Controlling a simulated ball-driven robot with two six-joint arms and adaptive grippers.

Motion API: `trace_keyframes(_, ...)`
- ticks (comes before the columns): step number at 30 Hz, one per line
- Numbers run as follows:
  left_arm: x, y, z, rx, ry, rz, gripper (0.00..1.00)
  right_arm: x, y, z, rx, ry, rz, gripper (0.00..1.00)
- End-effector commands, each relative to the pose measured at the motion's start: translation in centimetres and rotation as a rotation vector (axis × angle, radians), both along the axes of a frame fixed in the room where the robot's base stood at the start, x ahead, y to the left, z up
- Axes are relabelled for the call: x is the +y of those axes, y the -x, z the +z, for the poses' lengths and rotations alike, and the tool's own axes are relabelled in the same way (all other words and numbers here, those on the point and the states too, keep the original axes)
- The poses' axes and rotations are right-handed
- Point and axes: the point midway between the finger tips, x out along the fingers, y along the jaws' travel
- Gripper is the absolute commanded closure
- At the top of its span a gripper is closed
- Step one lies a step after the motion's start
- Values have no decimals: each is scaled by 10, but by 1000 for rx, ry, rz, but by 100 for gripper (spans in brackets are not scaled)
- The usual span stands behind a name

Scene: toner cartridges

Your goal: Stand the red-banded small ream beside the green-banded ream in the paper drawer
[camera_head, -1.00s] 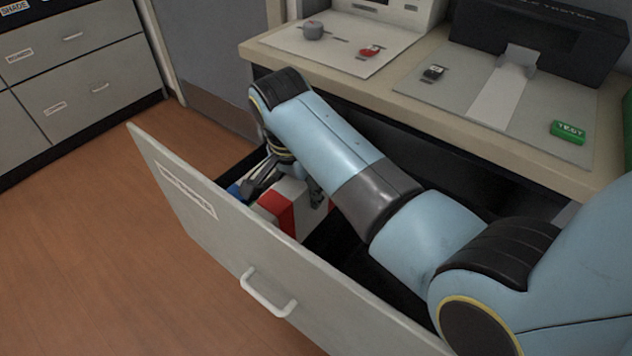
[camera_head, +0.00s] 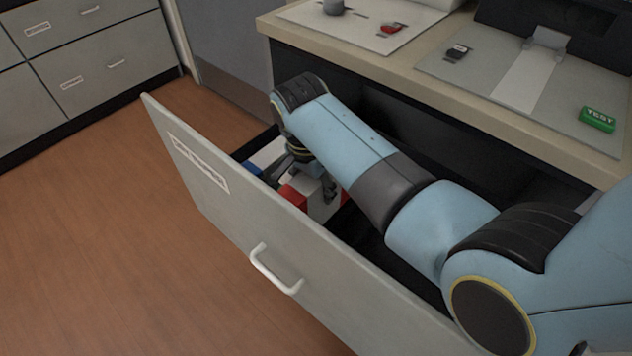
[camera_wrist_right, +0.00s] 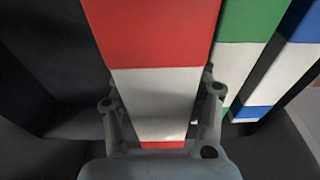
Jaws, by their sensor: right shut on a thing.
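The red-banded small ream (camera_wrist_right: 155,95) is white with red bands and sits between the fingers of my right gripper (camera_wrist_right: 160,120), which is shut on it. In the head view the ream (camera_head: 318,204) is inside the open drawer, partly hidden by the drawer front and my gripper (camera_head: 312,178). In the right wrist view the green-banded ream (camera_wrist_right: 236,65) stands just right of it, close alongside with a narrow dark gap. I cannot tell whether the red-banded ream rests on the drawer floor. My left gripper is not in view.
A blue-banded ream (camera_wrist_right: 285,75) stands right of the green-banded one. The paper drawer's labelled front (camera_head: 225,215) rises close in front of my gripper. The counter (camera_head: 430,85) overhangs behind my arm. Dark free drawer space (camera_wrist_right: 50,75) lies left of the held ream.

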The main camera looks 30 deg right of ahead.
Motion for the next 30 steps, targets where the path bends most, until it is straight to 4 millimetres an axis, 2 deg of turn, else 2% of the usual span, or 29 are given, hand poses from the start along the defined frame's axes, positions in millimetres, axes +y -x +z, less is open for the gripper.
trace_keyframes(6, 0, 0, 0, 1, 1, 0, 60, 0, -2, -1, -5, 1, 0, 100)
trace_keyframes(7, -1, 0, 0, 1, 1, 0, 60, 0, 0, -2, 0, 0, 0, 49)
trace_keyframes(9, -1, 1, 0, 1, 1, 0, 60, 0, 0, -2, 0, 0, 0, 43)
trace_keyframes(17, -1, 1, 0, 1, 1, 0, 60, 0, 0, -2, 0, 0, 0, 43)
trace_keyframes(23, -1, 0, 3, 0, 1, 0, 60, 0, 0, 11, -1, 0, -1, 43)
trace_keyframes(30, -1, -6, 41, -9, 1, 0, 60, 4, 1, 45, 0, 0, 0, 43)
